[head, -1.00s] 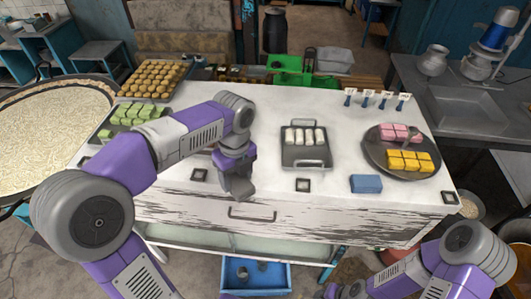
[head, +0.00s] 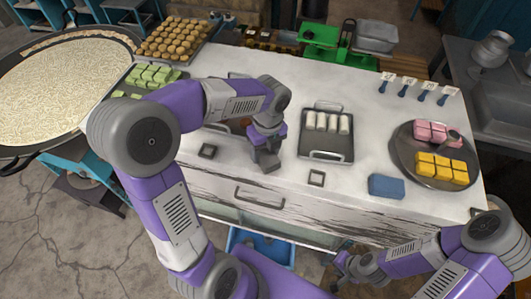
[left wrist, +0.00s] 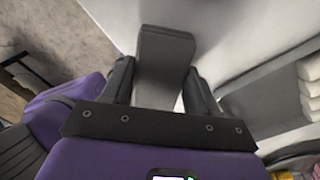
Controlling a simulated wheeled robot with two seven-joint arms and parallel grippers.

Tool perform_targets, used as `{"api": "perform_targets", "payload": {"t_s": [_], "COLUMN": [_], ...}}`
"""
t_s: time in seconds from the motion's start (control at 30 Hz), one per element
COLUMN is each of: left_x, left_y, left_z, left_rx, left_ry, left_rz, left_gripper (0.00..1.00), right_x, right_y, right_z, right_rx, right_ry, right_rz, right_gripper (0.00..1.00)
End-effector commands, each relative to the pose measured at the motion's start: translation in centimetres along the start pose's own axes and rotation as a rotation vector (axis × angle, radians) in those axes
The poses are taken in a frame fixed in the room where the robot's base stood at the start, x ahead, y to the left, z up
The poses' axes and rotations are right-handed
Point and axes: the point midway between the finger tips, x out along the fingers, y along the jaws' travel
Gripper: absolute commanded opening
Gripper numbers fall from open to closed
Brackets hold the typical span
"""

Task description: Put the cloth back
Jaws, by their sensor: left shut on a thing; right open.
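My left gripper (head: 266,163) is over the front part of the white worktop (head: 370,115), left of the grey tray. It is shut on a grey block-like thing (left wrist: 165,65), which shows between the two fingers in the left wrist view. I cannot tell whether this grey thing is cloth. A blue, folded, cloth-like block (head: 386,186) lies at the worktop's front right, apart from both grippers. My right gripper (head: 341,270) is open and low, in front of the worktop.
A grey tray (head: 328,156) with white rolls stands mid-worktop. A round dark plate (head: 406,170) holds pink and yellow blocks. Green blocks (head: 155,75) and a tray of brown balls (head: 172,40) are at left.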

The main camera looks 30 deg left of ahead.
Motion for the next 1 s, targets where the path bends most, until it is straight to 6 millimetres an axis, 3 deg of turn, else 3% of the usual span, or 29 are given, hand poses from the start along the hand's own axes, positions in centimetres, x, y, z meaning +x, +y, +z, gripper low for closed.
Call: {"api": "perform_targets", "payload": {"t_s": [0.13,0.47,0.5,0.67,1.0], "left_x": [1.6,1.8,1.9,1.8,1.4], "left_y": [-0.1,-0.1,-0.1,-0.1,-0.1], "left_z": [0.0,0.0,0.0,0.0,0.0], "left_rx": [0.000,-0.001,-0.001,-0.001,-0.001], "left_ry": [0.000,-0.001,-0.001,-0.001,-0.001], "left_rz": [0.001,0.000,0.000,0.000,-0.001], "left_gripper": [0.30,0.30,0.62,0.86,0.86], "right_x": [0.2,0.3,0.3,0.2,0.1], "right_y": [0.1,0.1,0.1,0.1,0.0], "right_z": [0.0,0.0,0.0,0.0,0.0], "right_rx": [0.000,0.000,0.000,0.000,0.000], "right_ry": [0.000,0.000,0.000,0.000,0.000], "right_rz": [0.000,0.000,0.000,0.000,0.000], "right_gripper": [0.43,0.43,0.43,0.43,0.43]}}
